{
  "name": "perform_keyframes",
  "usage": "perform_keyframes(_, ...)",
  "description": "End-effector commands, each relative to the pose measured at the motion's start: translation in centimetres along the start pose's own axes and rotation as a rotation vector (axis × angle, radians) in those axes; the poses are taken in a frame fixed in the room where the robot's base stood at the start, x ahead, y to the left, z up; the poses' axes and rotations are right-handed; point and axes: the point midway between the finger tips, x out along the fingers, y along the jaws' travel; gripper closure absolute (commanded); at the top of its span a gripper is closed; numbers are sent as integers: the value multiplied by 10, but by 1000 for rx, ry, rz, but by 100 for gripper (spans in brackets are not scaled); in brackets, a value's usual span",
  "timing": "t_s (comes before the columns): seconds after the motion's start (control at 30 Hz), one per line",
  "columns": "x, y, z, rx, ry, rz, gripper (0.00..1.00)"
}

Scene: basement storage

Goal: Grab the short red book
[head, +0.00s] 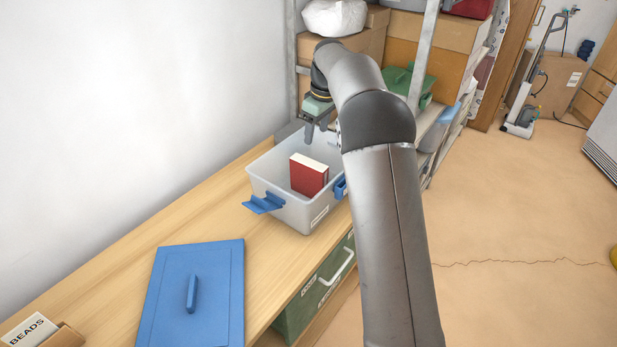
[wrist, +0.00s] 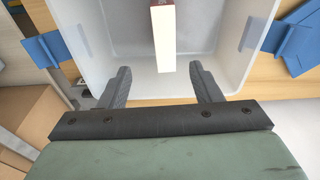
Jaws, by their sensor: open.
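The short red book (head: 308,175) stands upright inside a translucent plastic bin (head: 290,212) on the wooden bench. In the wrist view the book (wrist: 163,38) shows its pale page edge, with a bit of dark red cover at the top of the picture. My gripper (head: 316,132) is over the far side of the bin, pointing down. In the wrist view my gripper (wrist: 160,72) is open, with one finger to each side of the book's near end. Nothing is held. Whether the fingertips are level with the book or above it I cannot tell.
The bin has blue latches, one flap (head: 264,203) sticking out at the left. A blue lid (head: 215,290) lies flat on the bench (head: 150,225) nearer to me. A box labelled BEADS (head: 28,328) is at the lower left. A metal shelf with boxes (head: 440,40) stands behind the bin.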

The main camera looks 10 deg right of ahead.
Motion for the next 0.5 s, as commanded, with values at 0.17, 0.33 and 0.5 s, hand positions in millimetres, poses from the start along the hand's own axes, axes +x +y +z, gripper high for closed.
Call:
perform_keyframes(0.17,40,-1,1,1,-4,-4,42)
perform_keyframes(0.33,75,-2,0,2,-4,-3,42)
perform_keyframes(0.5,97,-1,0,2,-1,-1,42)
